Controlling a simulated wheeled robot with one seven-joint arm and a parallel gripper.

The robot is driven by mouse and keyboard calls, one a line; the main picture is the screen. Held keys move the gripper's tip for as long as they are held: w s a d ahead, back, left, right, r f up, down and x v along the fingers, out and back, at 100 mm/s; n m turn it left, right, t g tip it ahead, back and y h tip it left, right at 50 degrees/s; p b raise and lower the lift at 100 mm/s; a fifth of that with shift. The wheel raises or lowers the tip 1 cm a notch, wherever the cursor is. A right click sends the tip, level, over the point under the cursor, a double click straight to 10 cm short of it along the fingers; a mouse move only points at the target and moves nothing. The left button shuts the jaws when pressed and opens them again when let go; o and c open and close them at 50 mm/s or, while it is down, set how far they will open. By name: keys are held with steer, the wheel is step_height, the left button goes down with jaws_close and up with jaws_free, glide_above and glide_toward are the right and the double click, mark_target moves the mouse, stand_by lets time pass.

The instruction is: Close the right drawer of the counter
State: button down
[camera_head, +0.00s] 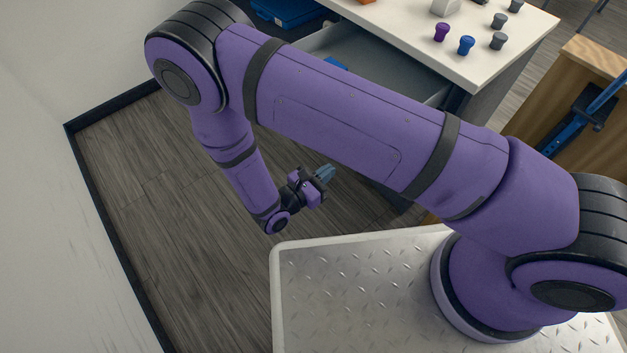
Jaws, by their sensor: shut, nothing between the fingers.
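The counter (490,62) with a white top stands at the upper right. A grey drawer (385,58) of it is pulled out, and its open inside shows behind my purple arm. A small blue thing lies in the drawer. My arm hides the drawer's front and much of its near side. My gripper (327,173) is low over the floor, below my upper arm link in the picture, and points to the upper right. Its bluish fingers are shut and empty. It looks apart from the drawer, but the distance is hard to tell.
Several purple, blue and grey knob-like pieces (466,45) stand on the counter top. A blue bin (288,11) is at the top. A wooden cabinet (590,60) with a blue-handled thing stands at right. A white wall (40,200) bounds the left; wooden floor (170,200) is clear.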

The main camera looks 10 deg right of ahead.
steer(key=shift+x, duration=3)
steer(key=shift+w, duration=0.1)
steer(key=x, duration=3.9)
steer(key=shift+w+d, duration=0.25)
steer(key=shift+d, duration=0.1)
steer(key=shift+w+d, duration=0.25)
steer(key=shift+d, duration=0.05)
steer(key=shift+d+r, duration=0.1)
steer(key=shift+r, duration=0.1)
